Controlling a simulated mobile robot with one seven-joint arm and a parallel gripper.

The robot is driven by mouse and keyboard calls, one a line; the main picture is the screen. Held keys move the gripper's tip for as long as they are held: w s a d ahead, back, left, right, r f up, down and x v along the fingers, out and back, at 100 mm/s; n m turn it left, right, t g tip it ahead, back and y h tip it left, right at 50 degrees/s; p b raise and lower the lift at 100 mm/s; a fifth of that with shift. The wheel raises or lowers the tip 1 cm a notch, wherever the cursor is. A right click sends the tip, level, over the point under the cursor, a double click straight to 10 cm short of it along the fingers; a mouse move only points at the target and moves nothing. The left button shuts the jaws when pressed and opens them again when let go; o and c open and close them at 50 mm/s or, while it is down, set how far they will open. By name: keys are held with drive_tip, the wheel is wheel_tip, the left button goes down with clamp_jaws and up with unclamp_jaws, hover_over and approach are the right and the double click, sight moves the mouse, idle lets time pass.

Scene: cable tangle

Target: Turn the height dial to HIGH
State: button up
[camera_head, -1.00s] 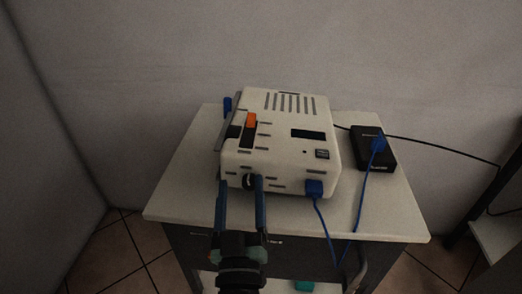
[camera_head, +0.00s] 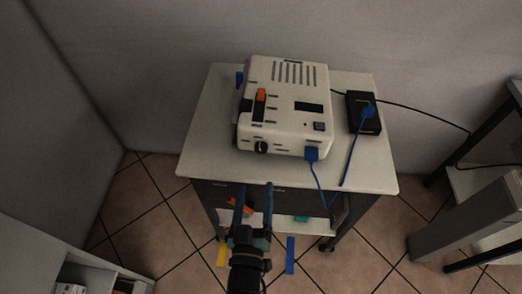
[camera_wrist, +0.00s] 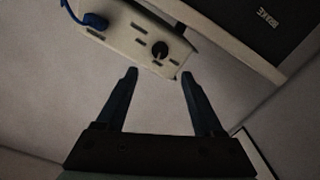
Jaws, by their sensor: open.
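The height dial is most likely the black round knob (camera_head: 261,147) low on the front of the white device (camera_head: 283,137), near its left corner. Its labels are too small to read. In the wrist view the knob (camera_wrist: 159,49) shows a pale pointer mark, beyond my fingertips. My gripper (camera_head: 255,187) is open and empty, in front of the table and below the knob, apart from it. In the wrist view my gripper (camera_wrist: 158,72) has its two fingers spread, with nothing between them.
The device stands on a white-topped cart (camera_head: 205,160). A blue plug (camera_head: 312,154) with a cable sits right of the knob. A black box (camera_head: 364,112) with another blue plug lies at right. An orange slider (camera_head: 261,95) is on the device's top. Floor before the cart is mostly free.

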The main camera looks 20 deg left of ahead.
sight(260, 150)
drive_tip(key=x, duration=1)
drive_tip(key=shift+w+a+b, duration=0.1)
drive_tip(key=shift+w+b, duration=0.25)
drive_tip(key=shift+w, duration=0.05)
clamp_jaws()
